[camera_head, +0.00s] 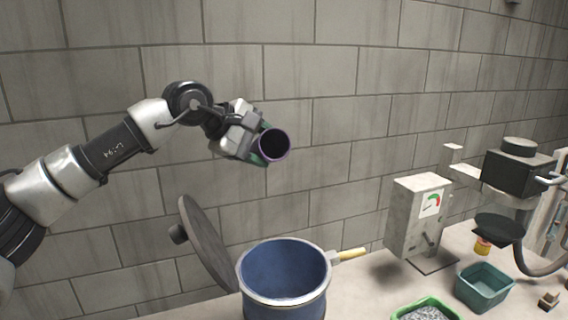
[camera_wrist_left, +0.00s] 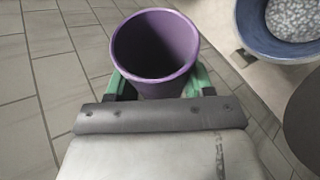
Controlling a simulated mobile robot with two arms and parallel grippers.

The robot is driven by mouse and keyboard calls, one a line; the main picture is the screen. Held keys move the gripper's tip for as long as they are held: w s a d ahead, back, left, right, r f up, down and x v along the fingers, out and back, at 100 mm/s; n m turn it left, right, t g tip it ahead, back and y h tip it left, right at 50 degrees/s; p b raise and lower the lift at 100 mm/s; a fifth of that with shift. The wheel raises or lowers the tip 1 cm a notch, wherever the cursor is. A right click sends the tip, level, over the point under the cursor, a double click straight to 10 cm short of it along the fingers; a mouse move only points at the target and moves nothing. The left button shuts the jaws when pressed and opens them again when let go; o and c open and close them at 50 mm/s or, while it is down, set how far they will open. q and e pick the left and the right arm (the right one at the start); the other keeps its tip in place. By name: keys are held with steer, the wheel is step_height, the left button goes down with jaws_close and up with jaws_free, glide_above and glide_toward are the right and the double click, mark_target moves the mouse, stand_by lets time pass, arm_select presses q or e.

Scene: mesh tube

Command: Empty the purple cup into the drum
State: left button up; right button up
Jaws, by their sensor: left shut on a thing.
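The purple cup (camera_head: 275,146) is held by my left gripper (camera_head: 258,150), up and slightly left of the drum in the head view. The cup is tilted, its dark mouth facing the camera. In the left wrist view the cup (camera_wrist_left: 155,50) sits between green fingers, and no contents show inside. The drum (camera_head: 284,303) is a metal pot with a blue inside, standing open on the bench below the cup. In the left wrist view the drum (camera_wrist_left: 250,38) holds pale grains. My right gripper is not in view.
A round dark lid (camera_head: 207,245) stands tilted at the drum's left. A yellow handle (camera_head: 350,254) sticks out on its right. A gauge box (camera_head: 416,215), a teal bin (camera_head: 485,288), a green tray (camera_head: 424,303) of grey grains and a black-topped device (camera_head: 517,170) are further right.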

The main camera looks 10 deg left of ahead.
arm_select(q)
steer(key=f+n+g+h+p, duration=0.1)
steer(key=f+n+g+p, duration=0.1)
steer(key=shift+w+a+g+h, duration=0.1)
steer(key=shift+w+g+h, duration=0.1)
steer(key=shift+g+h, duration=0.15)
steer(key=w+a+f+n+g+h+p, duration=0.1)
steer(key=w+f+n+g+h+p, duration=0.1)
steer(key=w+a+f+n+g+h+p, duration=0.1)
steer(key=n+g+h+p, duration=0.1)
steer(key=shift+w+a+f+n+p, duration=0.2)
steer(key=shift+w+f+n+p, duration=0.1)
steer(key=shift+w+f, duration=0.05)
stand_by(0.4)
